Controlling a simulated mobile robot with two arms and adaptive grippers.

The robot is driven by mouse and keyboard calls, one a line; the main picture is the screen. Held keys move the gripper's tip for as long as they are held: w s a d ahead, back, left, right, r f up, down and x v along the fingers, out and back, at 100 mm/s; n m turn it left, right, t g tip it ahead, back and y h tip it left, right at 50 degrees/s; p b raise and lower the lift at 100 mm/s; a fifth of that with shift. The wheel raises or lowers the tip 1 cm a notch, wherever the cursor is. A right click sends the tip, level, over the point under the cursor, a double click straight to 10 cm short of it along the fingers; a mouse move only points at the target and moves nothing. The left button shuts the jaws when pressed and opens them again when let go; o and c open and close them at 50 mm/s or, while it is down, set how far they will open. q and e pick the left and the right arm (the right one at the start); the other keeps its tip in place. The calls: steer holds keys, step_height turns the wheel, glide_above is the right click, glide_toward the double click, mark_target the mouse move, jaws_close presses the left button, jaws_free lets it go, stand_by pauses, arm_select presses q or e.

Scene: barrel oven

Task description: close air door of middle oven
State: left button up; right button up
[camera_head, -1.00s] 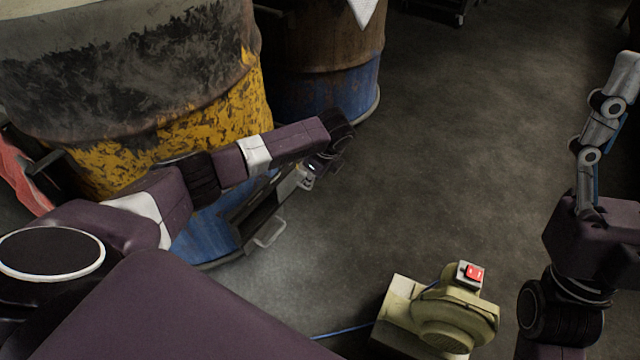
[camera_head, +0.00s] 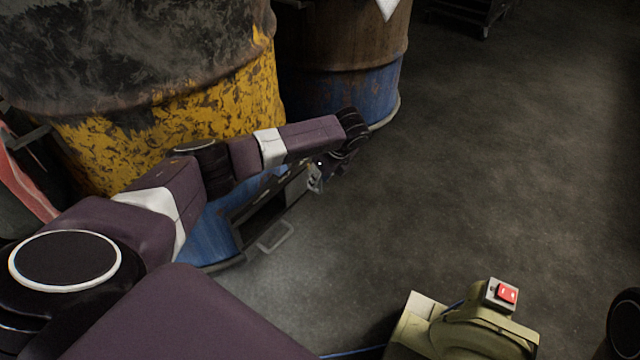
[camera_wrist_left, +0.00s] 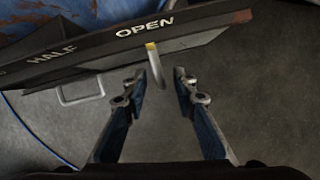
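The oven is a large yellow, soot-blackened barrel (camera_head: 215,115) with a blue lower part (camera_head: 208,238). A dark air door box (camera_head: 258,215) sticks out low on its front. In the left wrist view its edge (camera_wrist_left: 100,52) carries the words HALF and OPEN. A short metal lever (camera_wrist_left: 157,68) with a yellow mark hangs just below OPEN. My left gripper (camera_wrist_left: 160,76) is open, its two fingers apart, with the lever end between or just beyond the fingertips; I cannot tell about contact. In the head view, the left gripper (camera_head: 316,180) is small and partly hidden by its wrist. My right gripper is out of view.
A wire loop handle (camera_head: 275,237) sticks out low from the box. Another rusty and blue barrel (camera_head: 345,65) stands behind. A greenish blower (camera_head: 470,330) with a red switch sits on the floor at the bottom right.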

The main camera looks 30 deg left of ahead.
arm_select(q)
steer(key=shift+a+f, duration=0.1)
steer(key=shift+f, duration=0.15)
steer(key=shift+c, duration=0.6)
jaws_close()
